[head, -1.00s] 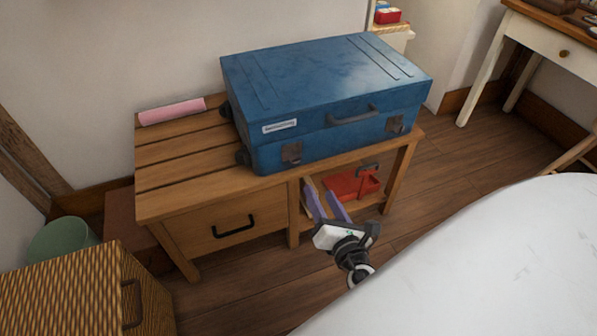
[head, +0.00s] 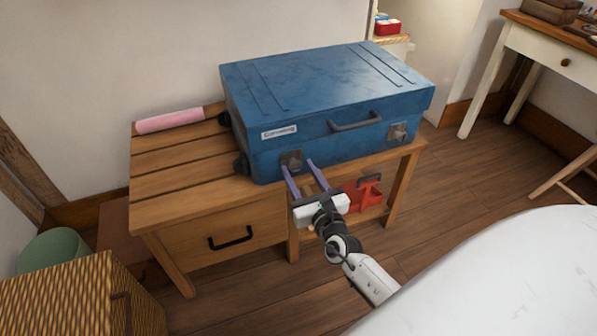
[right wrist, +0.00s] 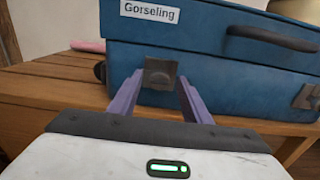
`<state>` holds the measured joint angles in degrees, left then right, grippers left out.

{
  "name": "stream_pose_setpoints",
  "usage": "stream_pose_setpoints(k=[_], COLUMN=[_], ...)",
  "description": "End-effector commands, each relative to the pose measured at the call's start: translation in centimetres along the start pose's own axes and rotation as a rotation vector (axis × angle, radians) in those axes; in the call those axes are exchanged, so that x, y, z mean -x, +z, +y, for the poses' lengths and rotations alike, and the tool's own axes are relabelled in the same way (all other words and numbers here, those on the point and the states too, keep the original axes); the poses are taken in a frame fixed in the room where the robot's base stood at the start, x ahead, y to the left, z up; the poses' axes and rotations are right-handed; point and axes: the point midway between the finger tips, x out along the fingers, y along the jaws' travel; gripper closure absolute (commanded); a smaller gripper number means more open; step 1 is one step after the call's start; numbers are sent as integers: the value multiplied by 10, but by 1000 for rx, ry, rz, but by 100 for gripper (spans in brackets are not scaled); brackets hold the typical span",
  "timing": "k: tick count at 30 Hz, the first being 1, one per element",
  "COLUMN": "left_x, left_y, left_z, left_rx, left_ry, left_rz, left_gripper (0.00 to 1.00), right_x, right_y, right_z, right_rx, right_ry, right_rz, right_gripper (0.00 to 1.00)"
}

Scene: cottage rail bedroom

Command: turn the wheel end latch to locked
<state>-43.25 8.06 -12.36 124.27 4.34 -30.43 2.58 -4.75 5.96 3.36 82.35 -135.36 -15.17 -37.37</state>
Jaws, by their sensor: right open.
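The blue suitcase (head: 330,90) lies flat on a slatted wooden bench, with dark wheels (head: 241,164) at its left end. The wheel end latch (head: 291,160) is a dark metal plate low on the front face. It also shows in the right wrist view (right wrist: 160,73), between my fingertips. The other latch (head: 397,132) is to the right, beyond the handle (head: 355,122). My right gripper (head: 298,167) is open, its two purple fingers pointing at the wheel end latch, one to each side. I cannot tell whether they touch it. My left gripper is out of view.
The bench (head: 165,210) has a drawer and an open shelf with a red box (head: 363,198) on it. A pink roll (head: 170,121) lies on its back left. A white surface (head: 500,270) fills the lower right. A wicker box (head: 60,295) stands lower left.

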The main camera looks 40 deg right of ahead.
Motion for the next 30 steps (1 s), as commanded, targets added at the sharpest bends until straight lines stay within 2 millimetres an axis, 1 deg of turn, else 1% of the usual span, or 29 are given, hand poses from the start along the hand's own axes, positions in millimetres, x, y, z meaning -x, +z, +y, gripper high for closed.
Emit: stream_pose_setpoints(k=[1,4,12,14,15,19,20,26,30], left_x=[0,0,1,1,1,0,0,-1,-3], left_y=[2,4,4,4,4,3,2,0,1], left_z=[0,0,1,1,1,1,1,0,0], left_rx=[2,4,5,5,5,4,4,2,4], left_ry=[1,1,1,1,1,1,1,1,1], left_rz=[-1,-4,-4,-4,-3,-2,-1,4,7], left_gripper=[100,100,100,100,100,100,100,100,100], right_x=[-5,-10,-11,-11,-11,-11,-11,-11,-11], right_y=[0,0,0,0,0,0,0,0,-1], right_z=[0,0,0,0,0,0,0,0,0], right_rx=[-1,-1,-1,-1,-1,-1,-1,-14,-55], right_ry=[-1,0,0,0,0,0,0,0,0], right_rz=[-1,0,1,0,0,0,0,0,0], right_gripper=[56,56,56,65,71,93,96,96,96])
